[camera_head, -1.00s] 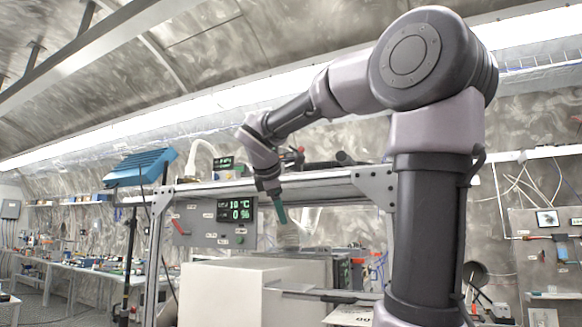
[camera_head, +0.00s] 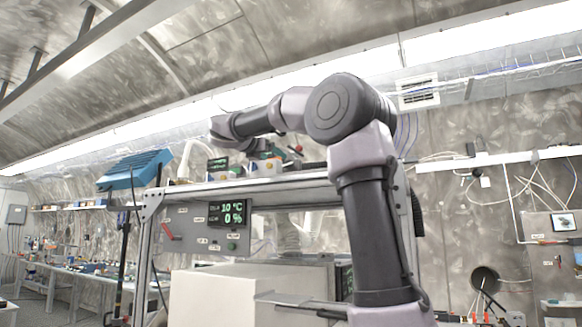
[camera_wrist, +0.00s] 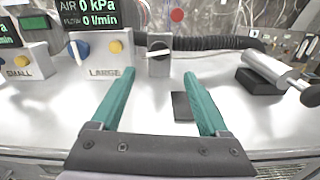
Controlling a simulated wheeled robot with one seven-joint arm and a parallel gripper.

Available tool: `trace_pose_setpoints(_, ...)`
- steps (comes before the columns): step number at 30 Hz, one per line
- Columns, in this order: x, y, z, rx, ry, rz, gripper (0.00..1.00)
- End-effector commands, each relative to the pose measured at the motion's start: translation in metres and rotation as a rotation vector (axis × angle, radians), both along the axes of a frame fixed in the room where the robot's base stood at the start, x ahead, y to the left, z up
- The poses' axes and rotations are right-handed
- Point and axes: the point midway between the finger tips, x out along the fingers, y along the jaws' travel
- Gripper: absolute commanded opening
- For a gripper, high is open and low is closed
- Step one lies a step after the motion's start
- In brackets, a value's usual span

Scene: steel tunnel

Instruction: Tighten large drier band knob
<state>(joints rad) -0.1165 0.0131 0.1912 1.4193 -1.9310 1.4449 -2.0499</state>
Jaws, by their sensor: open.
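In the wrist view, my gripper (camera_wrist: 158,80) is open and empty, its two teal fingers spread above the white top. Beyond the fingertips stands a small grey block with a black knob (camera_wrist: 158,47). Left of it is a box marked LARGE (camera_wrist: 104,72), with a blue knob (camera_wrist: 78,50) and a yellow knob (camera_wrist: 115,46). Farther left, a box marked SMALL (camera_wrist: 20,72) has a yellow knob (camera_wrist: 23,61). I cannot tell which knob is the drier band knob. The fingers touch none of them. In the head view my gripper's fingers are not clear.
A black corrugated hose (camera_wrist: 215,42) runs behind the block. A grey cylinder on a black base (camera_wrist: 262,80) stands at the right. In the head view, the shelf (camera_head: 300,181) carries these things, with a display panel (camera_head: 205,225) below and a blue lamp (camera_head: 135,168) at left.

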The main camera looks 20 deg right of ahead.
Motion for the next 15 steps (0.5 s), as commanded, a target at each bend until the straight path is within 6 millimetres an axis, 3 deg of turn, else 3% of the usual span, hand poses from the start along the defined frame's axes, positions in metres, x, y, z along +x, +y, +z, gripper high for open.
trace_pose_setpoints(5,0.007,-0.006,0.001,-0.011,0.004,-0.002,0.78)
trace_pose_setpoints(15,0.044,-0.056,0.001,-0.010,0.004,-0.004,0.78)
